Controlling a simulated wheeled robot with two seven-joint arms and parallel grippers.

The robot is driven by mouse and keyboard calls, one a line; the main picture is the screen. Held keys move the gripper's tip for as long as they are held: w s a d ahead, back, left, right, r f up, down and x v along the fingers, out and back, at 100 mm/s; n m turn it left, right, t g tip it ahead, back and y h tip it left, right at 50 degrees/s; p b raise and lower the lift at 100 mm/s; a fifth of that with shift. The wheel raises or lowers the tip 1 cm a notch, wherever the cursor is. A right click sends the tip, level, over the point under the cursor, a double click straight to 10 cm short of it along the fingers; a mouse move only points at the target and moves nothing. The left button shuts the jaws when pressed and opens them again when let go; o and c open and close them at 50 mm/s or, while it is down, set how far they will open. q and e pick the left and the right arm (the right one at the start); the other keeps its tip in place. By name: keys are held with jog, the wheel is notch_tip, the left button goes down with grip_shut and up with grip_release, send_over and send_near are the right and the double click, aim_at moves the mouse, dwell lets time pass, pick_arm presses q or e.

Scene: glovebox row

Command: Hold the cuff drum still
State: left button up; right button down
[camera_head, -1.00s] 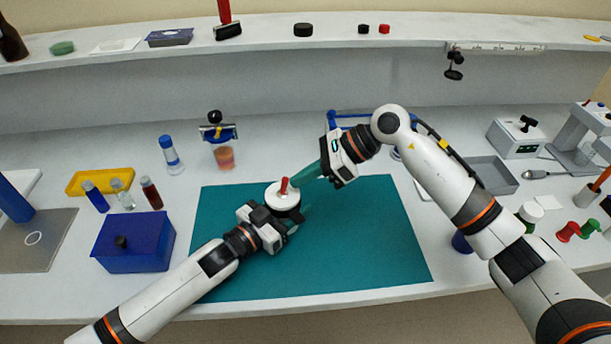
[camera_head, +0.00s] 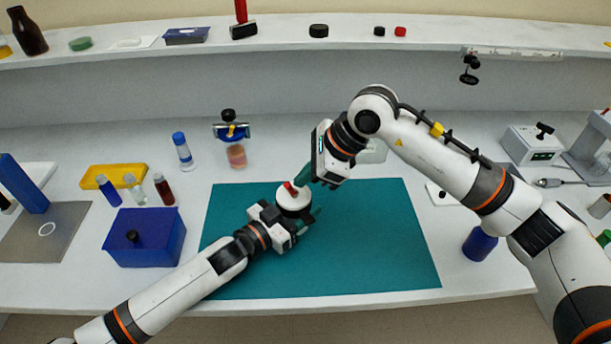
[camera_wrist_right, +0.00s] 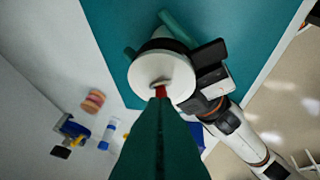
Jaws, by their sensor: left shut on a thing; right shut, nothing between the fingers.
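The cuff drum (camera_head: 292,202), white-topped with a dark side, is over the teal mat (camera_head: 370,235). A short red piece (camera_head: 291,188) stands on its top. My left gripper (camera_head: 304,214) is shut on the drum from the lower left; its fingers are partly hidden by the drum. My right gripper (camera_head: 301,181) is shut and empty, its green fingers pointing down at the red piece. In the right wrist view the white drum top (camera_wrist_right: 150,70) lies just past the fingertips, with the red piece at their tips; I cannot tell whether they touch.
A blue box (camera_head: 145,240), several small bottles and a yellow tray (camera_head: 98,178) stand to the left. A clamp with a jar (camera_head: 236,155) stands behind the mat. A blue cylinder (camera_head: 479,244) stands right of it. The mat's front and right are clear.

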jog(key=shift+r, duration=0.6)
jog(key=d+f+v, duration=0.1)
jog(key=v, duration=1.2)
jog(key=shift+s, duration=0.25)
jog(key=shift+d+r, duration=0.1)
pick_arm(q)
jog(key=o, duration=1.1)
